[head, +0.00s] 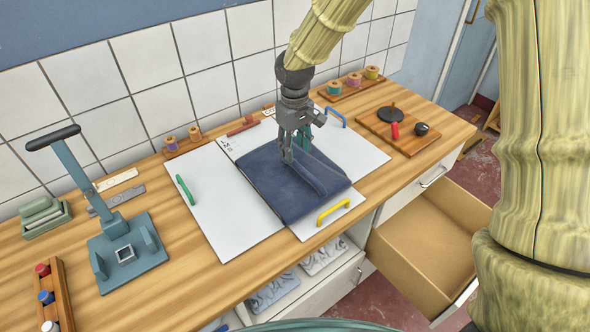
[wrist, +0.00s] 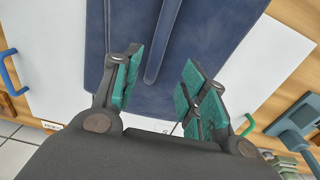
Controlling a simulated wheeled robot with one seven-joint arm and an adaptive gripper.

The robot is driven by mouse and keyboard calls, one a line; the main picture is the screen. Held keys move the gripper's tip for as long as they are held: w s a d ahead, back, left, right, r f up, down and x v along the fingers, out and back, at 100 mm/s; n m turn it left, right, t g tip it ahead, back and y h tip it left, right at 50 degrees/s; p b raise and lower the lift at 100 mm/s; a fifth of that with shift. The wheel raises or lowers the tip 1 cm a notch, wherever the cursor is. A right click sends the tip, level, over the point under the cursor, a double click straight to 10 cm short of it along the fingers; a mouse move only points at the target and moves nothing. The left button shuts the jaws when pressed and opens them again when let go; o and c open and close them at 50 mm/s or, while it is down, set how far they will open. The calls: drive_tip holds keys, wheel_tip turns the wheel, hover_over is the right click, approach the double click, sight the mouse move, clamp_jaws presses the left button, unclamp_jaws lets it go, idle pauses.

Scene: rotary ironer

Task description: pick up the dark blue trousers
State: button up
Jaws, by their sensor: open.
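The dark blue trousers (head: 285,188) lie folded flat on a white board (head: 225,215) on the wooden counter. A raised fold or seam runs along them. In the wrist view the trousers (wrist: 205,45) fill the upper middle, with a narrow ridge (wrist: 163,42) pointing between my fingers. My gripper (head: 293,150) is over the far part of the trousers, pointing down. Its green-padded fingers (wrist: 158,88) are apart with nothing between them. I cannot tell whether the fingertips touch the cloth.
The board has green, yellow (head: 333,211) and blue (head: 336,116) handles. A teal press stand (head: 125,250) is at left. Spools (head: 355,79) stand by the tiled wall. A small wooden board (head: 400,130) with a red-handled item lies at right. An open drawer (head: 425,250) juts out below.

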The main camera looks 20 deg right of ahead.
sight(294, 162)
drive_tip(key=w+f, duration=0.2)
drive_tip(key=shift+w+f+p, duration=0.2)
drive_tip(key=shift+f+p, duration=0.1)
drive_tip(key=shift+f, duration=0.05)
drive_tip(key=shift+f+p, duration=0.3)
drive_tip(key=shift+f, duration=0.1)
drive_tip(key=shift+s+d+f+p, duration=0.1)
drive_tip(key=shift+s+f+p, duration=0.35)
drive_tip(key=shift+s+f, duration=0.35)
drive_tip(key=shift+w+f, duration=0.1)
drive_tip(key=shift+f, duration=0.2)
drive_tip(key=shift+w+f, duration=0.45)
drive_tip(key=shift+f, duration=0.1)
drive_tip(key=shift+s+r, duration=0.2)
drive_tip(key=shift+s, duration=0.05)
clamp_jaws()
